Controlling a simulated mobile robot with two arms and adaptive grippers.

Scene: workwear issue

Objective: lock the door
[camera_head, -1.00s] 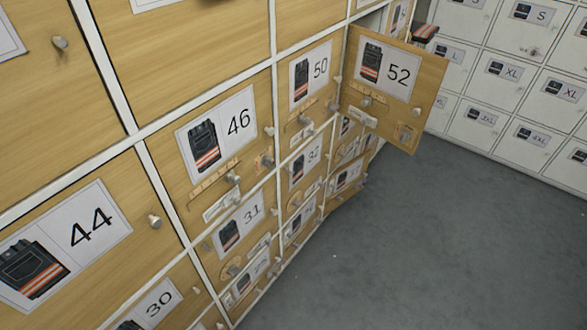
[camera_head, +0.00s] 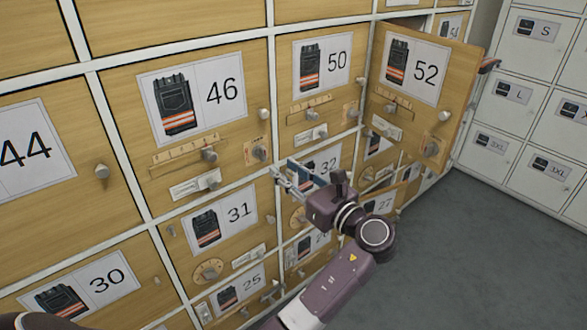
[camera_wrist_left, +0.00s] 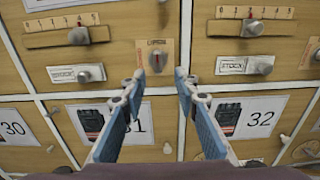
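Door 46 (camera_head: 120,128) looks flush and shut in the head view. At its lower right is a small plate with a lock knob (camera_head: 259,152). In the left wrist view this lock knob (camera_wrist_left: 157,60) lies beyond and between my fingertips; the plate's lettering is too small to read. My left gripper (camera_head: 283,172) is open and empty, just below and right of that knob in the head view; its blue fingers (camera_wrist_left: 160,82) show apart in the wrist view. Door 52 (camera_head: 460,70) stands swung open, with a similar knob (camera_head: 431,149). My right gripper is not in view.
Door 46 also carries a slider (camera_head: 209,155) and a latch knob (camera_head: 213,181). Door 50 (camera_head: 283,80) is to the right, doors 31 (camera_head: 180,245) and 32 below. White lockers (camera_head: 520,60) stand at the far right. The grey floor (camera_head: 450,270) is clear.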

